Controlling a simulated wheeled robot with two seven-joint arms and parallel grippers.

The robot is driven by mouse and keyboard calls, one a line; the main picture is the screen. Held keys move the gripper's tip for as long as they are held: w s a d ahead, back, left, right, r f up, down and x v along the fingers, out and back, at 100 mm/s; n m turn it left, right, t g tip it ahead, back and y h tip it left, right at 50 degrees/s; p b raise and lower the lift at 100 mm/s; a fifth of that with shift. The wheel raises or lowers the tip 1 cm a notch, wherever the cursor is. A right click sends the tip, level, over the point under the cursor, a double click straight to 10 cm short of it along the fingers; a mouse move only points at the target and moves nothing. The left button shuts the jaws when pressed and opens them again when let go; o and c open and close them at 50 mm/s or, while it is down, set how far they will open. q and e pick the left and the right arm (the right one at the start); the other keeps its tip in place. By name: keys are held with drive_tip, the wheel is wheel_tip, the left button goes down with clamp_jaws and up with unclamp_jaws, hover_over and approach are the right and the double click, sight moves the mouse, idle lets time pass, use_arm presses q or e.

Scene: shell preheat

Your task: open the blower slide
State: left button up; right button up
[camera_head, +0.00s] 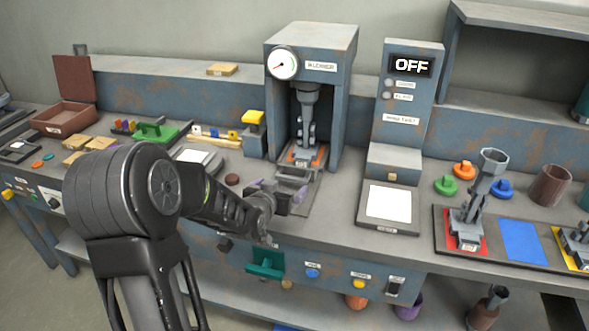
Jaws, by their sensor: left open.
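The blower (335,52) is a grey-blue, worn cabinet with a round gauge (284,63) and a label on its upper front. Its front bay is open below. A dark metal fixture (308,118) stands inside on an orange-marked base (318,157). A grey slide plate (313,188) lies at the foot of the bay on the bench. My left gripper (281,190) is open in front of the bay, near the plate's front-left part, and covers some of it. I cannot tell whether a finger touches the plate. My right gripper is out of view.
A control post (409,112) reading OFF stands right of the blower, with a white-topped pad (389,205) before it. A yellow-topped block (254,119) stands close left. A dark tray (443,243) with fixtures lies at right. Green handle (266,262) is on the bench front.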

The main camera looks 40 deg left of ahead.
sight(291, 178)
use_arm(q)
drive_tip(key=shift+w+a, duration=0.1)
drive_tip(key=shift+w, duration=0.15)
drive_tip(key=shift+s+r, duration=0.15)
drive_tip(key=shift+s, duration=0.05)
drive_tip(key=x, duration=0.8)
drive_tip(key=shift+c, duration=0.2)
drive_tip(key=c, duration=1.8)
drive_tip(key=shift+o, duration=0.2)
